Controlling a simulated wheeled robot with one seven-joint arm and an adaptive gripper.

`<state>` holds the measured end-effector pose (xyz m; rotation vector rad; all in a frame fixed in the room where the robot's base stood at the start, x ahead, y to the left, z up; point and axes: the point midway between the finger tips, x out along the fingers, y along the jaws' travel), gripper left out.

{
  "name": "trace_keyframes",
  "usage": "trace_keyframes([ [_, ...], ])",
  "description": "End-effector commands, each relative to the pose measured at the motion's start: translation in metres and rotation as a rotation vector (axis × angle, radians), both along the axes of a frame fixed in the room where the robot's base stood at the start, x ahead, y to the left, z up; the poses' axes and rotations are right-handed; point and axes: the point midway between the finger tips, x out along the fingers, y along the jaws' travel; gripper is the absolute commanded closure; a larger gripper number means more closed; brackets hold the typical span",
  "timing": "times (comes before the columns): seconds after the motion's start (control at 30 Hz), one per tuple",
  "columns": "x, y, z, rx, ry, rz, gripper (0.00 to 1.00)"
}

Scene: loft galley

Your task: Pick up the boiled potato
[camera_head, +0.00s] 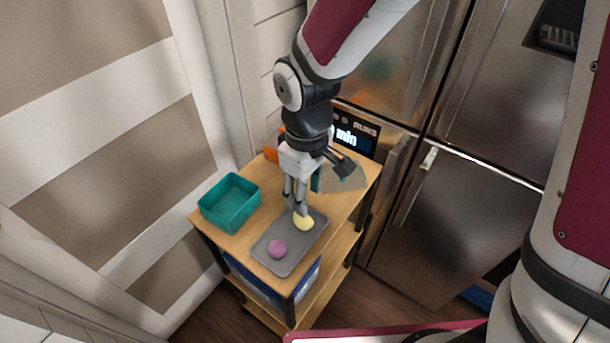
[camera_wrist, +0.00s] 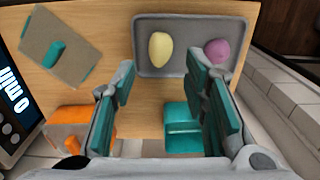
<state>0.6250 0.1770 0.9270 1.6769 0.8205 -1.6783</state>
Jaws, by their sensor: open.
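The boiled potato, a pale yellow oval (camera_head: 304,222), lies near the far end of a grey tray (camera_head: 264,254) on a wooden cart. In the wrist view the potato (camera_wrist: 160,49) lies toward the tray's left side, ahead of the fingertips. My gripper (camera_head: 297,207) points down over the potato's end of the tray. In the wrist view its two teal-padded fingers (camera_wrist: 161,72) are spread with nothing between them. Whether a fingertip touches the potato cannot be told.
A round purple item (camera_head: 278,249) shares the tray (camera_wrist: 188,71). A teal open bin (camera_head: 229,203) stands left on the cart. An orange object (camera_wrist: 68,122) and a flat brown board with a teal part (camera_wrist: 38,58) are also on top. Steel appliances stand right.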

Motion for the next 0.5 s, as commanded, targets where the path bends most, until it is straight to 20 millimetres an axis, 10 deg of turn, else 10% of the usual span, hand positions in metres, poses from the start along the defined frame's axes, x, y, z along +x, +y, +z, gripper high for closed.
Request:
trace_keyframes([
  [0.5, 0.002, 0.003, -0.058, -0.002, 0.003, 0.002, 0.59],
])
